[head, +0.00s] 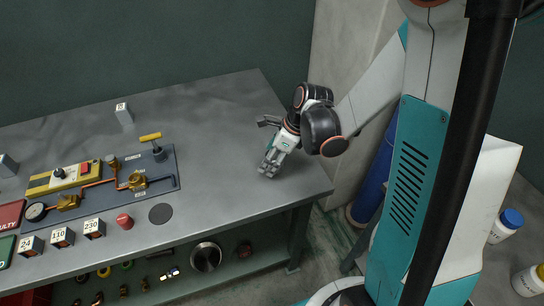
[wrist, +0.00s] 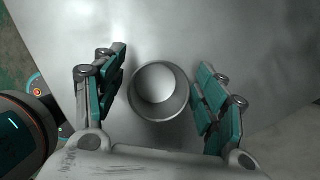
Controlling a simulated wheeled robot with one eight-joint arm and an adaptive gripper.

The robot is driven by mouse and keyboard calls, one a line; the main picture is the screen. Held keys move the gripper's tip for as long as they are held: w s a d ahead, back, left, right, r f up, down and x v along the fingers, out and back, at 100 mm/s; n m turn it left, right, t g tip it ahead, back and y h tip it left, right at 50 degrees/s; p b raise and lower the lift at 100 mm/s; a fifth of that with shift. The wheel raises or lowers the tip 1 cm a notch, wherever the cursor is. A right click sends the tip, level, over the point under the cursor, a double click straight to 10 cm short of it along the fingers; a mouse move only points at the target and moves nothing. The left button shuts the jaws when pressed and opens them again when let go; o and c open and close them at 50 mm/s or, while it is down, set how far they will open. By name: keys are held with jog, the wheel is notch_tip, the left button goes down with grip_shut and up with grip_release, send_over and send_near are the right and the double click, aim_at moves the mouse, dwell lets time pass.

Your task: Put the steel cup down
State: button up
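The steel cup (wrist: 161,92) shows in the wrist view from above, a round grey rim with a pale disc inside. It is between the two fingers of my gripper (wrist: 160,82), over the grey table top. A narrow gap shows between the cup and the left finger; the right finger is very close to its rim. My gripper looks open around the cup. In the head view my gripper (head: 268,168) points down at the right part of the workbench (head: 225,110), low over its surface. The cup cannot be clearly told from the fingers there.
On the bench left of my gripper are a dark round disc (head: 160,213), a red knob (head: 125,221), numbered blocks (head: 95,228) and a panel with pipes and valves (head: 100,185). A small white-topped block (head: 123,114) stands at the back. The bench around my gripper is clear.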

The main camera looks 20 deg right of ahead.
jog(key=shift+r, duration=0.1)
jog(key=p+v, duration=0.4)
jog(key=v, duration=0.8)
jog(key=shift+a+r, duration=0.1)
